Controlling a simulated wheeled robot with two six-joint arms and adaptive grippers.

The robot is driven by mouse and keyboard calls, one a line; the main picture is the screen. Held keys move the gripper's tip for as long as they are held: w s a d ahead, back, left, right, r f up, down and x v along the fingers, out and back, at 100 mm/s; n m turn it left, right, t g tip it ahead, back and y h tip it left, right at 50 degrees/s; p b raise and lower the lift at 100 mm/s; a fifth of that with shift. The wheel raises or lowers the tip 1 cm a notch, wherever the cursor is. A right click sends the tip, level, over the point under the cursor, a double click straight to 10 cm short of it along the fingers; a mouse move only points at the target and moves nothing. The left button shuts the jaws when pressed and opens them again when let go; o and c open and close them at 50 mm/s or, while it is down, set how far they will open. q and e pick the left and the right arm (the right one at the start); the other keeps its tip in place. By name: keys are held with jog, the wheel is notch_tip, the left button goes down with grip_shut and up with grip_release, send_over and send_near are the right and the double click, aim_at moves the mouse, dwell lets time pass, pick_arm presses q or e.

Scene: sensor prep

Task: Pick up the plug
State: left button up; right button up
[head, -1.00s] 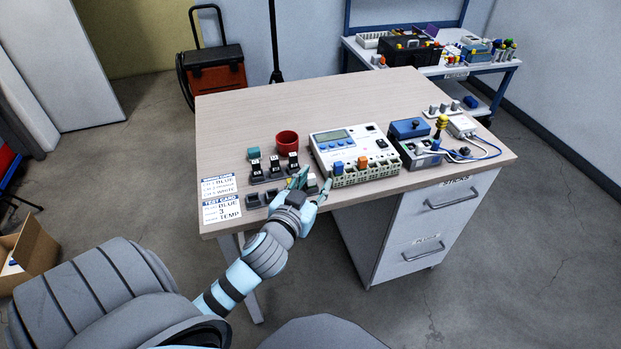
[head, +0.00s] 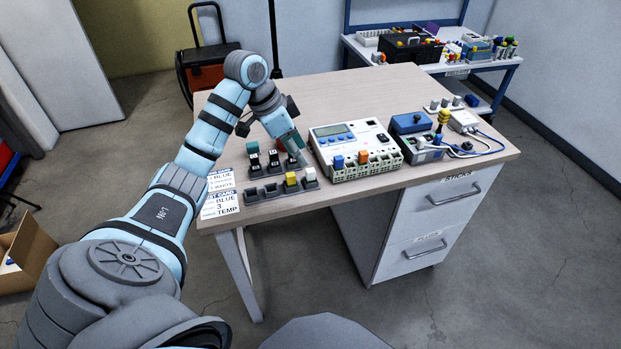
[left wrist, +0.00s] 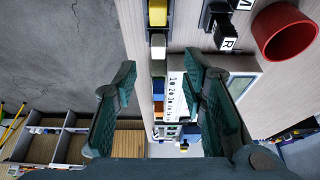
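My left gripper (head: 298,156) is over the back right part of the holder area in the head view. In the left wrist view its two dark teal fingers (left wrist: 162,80) are wide apart with nothing between them. A yellow plug (head: 291,179) and a white plug (head: 311,175) stand in the front row of grey holders. The left wrist view shows the yellow plug (left wrist: 157,12) and the white plug (left wrist: 158,45) just beyond the fingertips. A blue plug (head: 338,162) and an orange plug (head: 362,158) stand on the terminal strip of the white meter box (head: 351,133). My right gripper is out of view.
Several black labelled modules (head: 255,164) stand behind the front holders. A red cup (left wrist: 284,30) is close by, mostly hidden by my gripper in the head view. White cards (head: 221,204) lie at the table's left edge. The table's back (head: 340,90) is clear.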

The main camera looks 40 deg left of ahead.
aim_at(310, 170)
pick_arm(q)
jog(key=b+x, duration=0.1)
jog(key=x, duration=0.6)
jog(key=shift+d, duration=0.2)
jog(key=shift+r, duration=0.1)
grip_shut()
